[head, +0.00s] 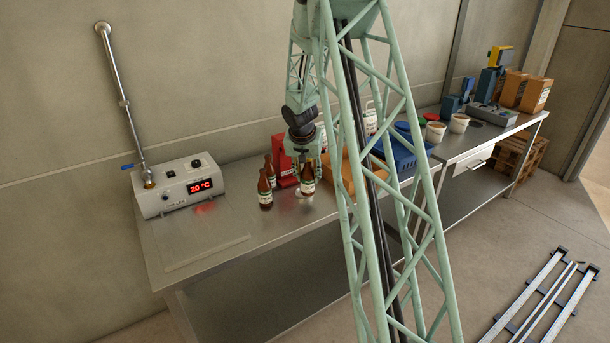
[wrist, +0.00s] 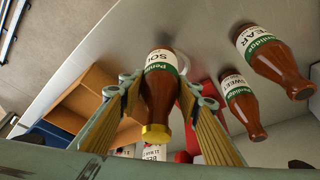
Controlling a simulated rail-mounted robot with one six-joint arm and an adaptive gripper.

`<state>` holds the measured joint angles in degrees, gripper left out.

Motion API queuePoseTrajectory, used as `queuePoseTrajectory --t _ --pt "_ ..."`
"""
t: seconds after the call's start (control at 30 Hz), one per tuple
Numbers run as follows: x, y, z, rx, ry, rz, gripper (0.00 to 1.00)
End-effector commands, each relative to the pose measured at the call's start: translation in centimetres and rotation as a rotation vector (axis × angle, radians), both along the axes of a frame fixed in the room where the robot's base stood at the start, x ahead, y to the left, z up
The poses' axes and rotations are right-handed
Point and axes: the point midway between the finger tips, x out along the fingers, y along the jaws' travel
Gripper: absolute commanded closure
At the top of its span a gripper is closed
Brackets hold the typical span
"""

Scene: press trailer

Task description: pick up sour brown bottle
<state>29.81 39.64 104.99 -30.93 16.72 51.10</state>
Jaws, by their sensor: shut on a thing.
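The sour brown bottle (wrist: 157,95) has a gold cap and a white and green label whose visible letters begin with SO. In the wrist view it is between the two fingers of my gripper (wrist: 160,92), which is shut on its sides. In the head view the bottle (head: 308,178) is upright under my gripper (head: 303,163), over the steel bench near a pale ring. Whether its base touches the bench is unclear. A bottle labelled SWEET (wrist: 243,108) and one with a label ending in EAR (wrist: 275,62) stand beside it, apart from the fingers.
A heater box with a red 20 °C display (head: 180,186) stands on the bench (head: 200,240) at left. A red device (head: 284,168) is just behind the bottles. Orange and blue bins (head: 402,153) are to the right. The bench's front left is clear.

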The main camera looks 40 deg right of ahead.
Motion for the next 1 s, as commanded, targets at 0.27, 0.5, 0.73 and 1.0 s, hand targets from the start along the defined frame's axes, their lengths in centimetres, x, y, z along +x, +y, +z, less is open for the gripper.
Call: queuePoseTrajectory --t 0.27,0.5,0.73,1.0 --pt "-4.1 1.5 0.4 -0.001 -0.001 -0.001 0.89" --pt "-7.2 2.7 0.6 0.000 0.000 -0.001 0.89" --pt "-9.2 3.5 0.9 0.000 -0.002 -0.001 0.89" --pt "-10.2 3.9 1.0 0.000 -0.001 0.000 0.89"
